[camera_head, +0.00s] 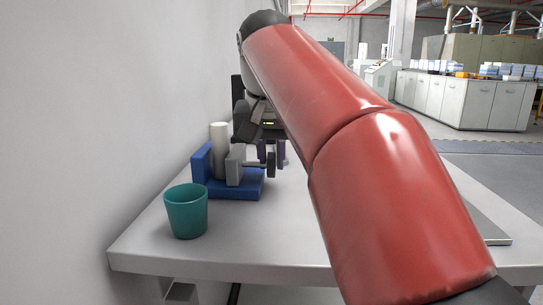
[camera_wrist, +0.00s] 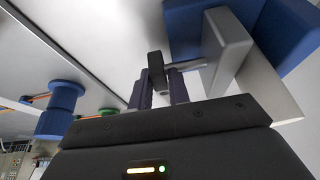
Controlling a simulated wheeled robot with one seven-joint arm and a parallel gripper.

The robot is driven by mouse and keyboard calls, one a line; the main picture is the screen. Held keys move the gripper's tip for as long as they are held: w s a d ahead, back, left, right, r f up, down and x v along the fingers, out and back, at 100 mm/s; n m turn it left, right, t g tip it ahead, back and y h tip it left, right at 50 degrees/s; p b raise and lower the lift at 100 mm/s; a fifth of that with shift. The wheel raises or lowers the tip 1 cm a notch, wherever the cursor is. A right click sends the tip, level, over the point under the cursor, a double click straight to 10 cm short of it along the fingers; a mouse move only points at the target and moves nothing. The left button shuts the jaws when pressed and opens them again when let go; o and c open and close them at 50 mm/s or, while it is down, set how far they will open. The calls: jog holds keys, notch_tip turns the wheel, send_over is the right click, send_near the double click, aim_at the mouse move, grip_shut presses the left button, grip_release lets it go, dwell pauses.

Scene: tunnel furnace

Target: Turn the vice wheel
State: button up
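The vice has a blue base (camera_head: 240,190) and a grey jaw plate (camera_head: 234,165), and stands on the table by the wall. Its dark wheel (camera_head: 271,164), seen edge-on, is at the right end of a short rod. In the wrist view the wheel (camera_wrist: 155,66) and the grey jaw (camera_wrist: 226,45) show close up. My gripper (camera_head: 271,152) is at the wheel. Its two dark purple fingers are apart, with the wheel in line with the gap between them in the wrist view (camera_wrist: 160,88). Contact with the wheel cannot be made out.
A teal cup (camera_head: 187,211) stands in front of the vice at the table's left edge. A pale cylinder (camera_head: 219,138) stands upright at the vice. The white wall is close on the left. The table (camera_head: 240,248) is bare in front of the vice.

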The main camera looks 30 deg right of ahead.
grip_shut()
jog(key=shift+r+p, duration=0.15)
jog(key=shift+p, duration=0.25)
jog(key=shift+w+r+g+y+p, duration=0.1)
jog(key=shift+r+g+y+p, duration=0.3)
jog(key=shift+p, duration=0.7)
jog(key=shift+w+d+f+g+y+p, duration=0.15)
jog(key=shift+g+p, duration=0.15)
jog(key=shift+p, duration=0.3)
jog(key=shift+s+f+g+y+p, duration=0.15)
jog(key=shift+g+p, duration=0.15)
jog(key=shift+p, duration=0.3)
jog(key=shift+w+d+f+g+y+p, duration=0.15)
jog(key=shift+g+y+p, duration=0.1)
jog(key=shift+g, duration=0.15)
jog(key=shift+w+a+f+g+y+p, duration=0.15)
jog(key=shift+g+y, duration=0.1)
jog(key=shift+g, duration=0.15)
jog(key=shift+d+g+y, duration=0.1)
jog(key=shift+g+y, duration=0.4)
jog(key=shift+g, duration=0.3)
